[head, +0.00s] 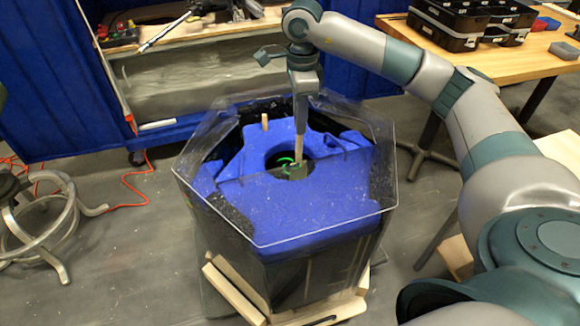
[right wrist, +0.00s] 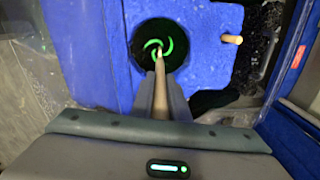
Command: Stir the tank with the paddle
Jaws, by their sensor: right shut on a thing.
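The tank (head: 320,212) is a hexagonal, clear-walled vessel with a blue block inside. A round dark hole (right wrist: 146,62) in the block holds a glowing green swirl (right wrist: 166,46), also seen in the head view (head: 286,160). My right gripper (head: 301,128) is above the tank, pointing down, shut on the paddle (head: 299,150), a pale wooden stick. In the right wrist view the paddle (right wrist: 160,98) runs from between the fingers toward the hole, its end over the swirl. I cannot tell how deep the end reaches. My left gripper is not in view.
A short wooden peg (head: 265,121) stands up from the block behind the hole. The tank rests on a wooden base (head: 235,290). A stool (head: 40,215) is at left, a workbench (head: 190,40) behind, and a table with black cases (head: 460,20) at back right.

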